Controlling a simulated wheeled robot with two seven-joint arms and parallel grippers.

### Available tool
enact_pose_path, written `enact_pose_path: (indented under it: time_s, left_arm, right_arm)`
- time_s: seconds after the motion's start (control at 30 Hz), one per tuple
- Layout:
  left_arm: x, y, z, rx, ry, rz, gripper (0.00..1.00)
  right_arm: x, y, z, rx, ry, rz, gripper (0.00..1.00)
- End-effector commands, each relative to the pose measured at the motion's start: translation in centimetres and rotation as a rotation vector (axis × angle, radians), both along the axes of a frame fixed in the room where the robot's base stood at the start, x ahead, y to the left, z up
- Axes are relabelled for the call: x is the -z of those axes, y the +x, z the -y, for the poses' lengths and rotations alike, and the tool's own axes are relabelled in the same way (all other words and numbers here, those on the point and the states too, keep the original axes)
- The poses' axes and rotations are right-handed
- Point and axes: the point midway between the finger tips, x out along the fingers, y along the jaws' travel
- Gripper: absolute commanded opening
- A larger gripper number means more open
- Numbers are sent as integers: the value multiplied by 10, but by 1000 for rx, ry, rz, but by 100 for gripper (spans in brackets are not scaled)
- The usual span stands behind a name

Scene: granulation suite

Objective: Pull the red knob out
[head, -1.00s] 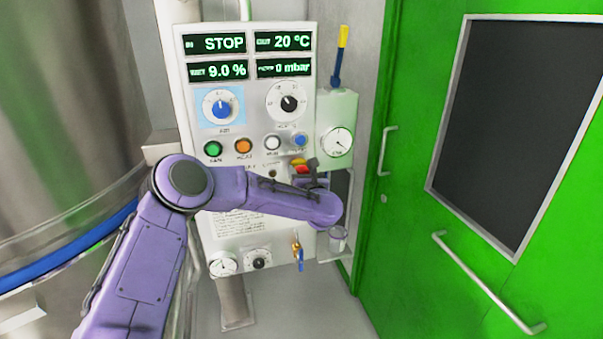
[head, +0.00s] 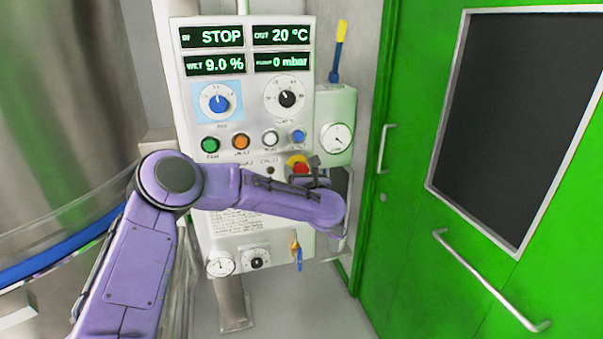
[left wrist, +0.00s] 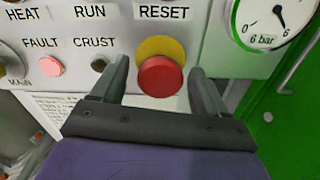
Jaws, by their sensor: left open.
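The red knob (left wrist: 160,77) is a round mushroom-shaped button on a yellow disc (left wrist: 160,47), under the RESET label on the white panel. In the head view the red knob (head: 300,169) shows just above my purple left wrist, partly hidden by the gripper. My left gripper (left wrist: 163,85) is open, with one dark finger on each side of the red knob in the left wrist view. A gap shows on both sides, so the fingers do not appear to touch it. My right gripper is not in view.
The control panel (head: 222,150) carries displays, dials and several coloured buttons. A pressure gauge (head: 336,138) and a blue-yellow lever (head: 338,52) are to its right. A green door (head: 410,235) with handles stands at the right. A steel vessel (head: 60,110) fills the left.

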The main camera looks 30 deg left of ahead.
Motion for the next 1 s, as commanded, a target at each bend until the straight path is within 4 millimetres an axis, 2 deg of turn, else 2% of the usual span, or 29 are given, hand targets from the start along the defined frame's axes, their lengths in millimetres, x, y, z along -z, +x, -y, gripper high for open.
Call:
enact_pose_path:
  time_s: [0.2, 0.4, 0.6, 1.0]
  left_arm:
    - [4, -31, 39, 8, 3, 1, 74]
    - [3, -57, 69, 5, 3, 0, 74]
    - [0, -66, 78, 2, 2, -1, 74]
    - [0, -66, 78, 3, 2, -1, 74]
  right_arm:
    - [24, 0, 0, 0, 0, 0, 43]
    - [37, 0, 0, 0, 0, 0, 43]
    - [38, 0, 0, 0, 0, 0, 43]
    - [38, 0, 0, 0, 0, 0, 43]
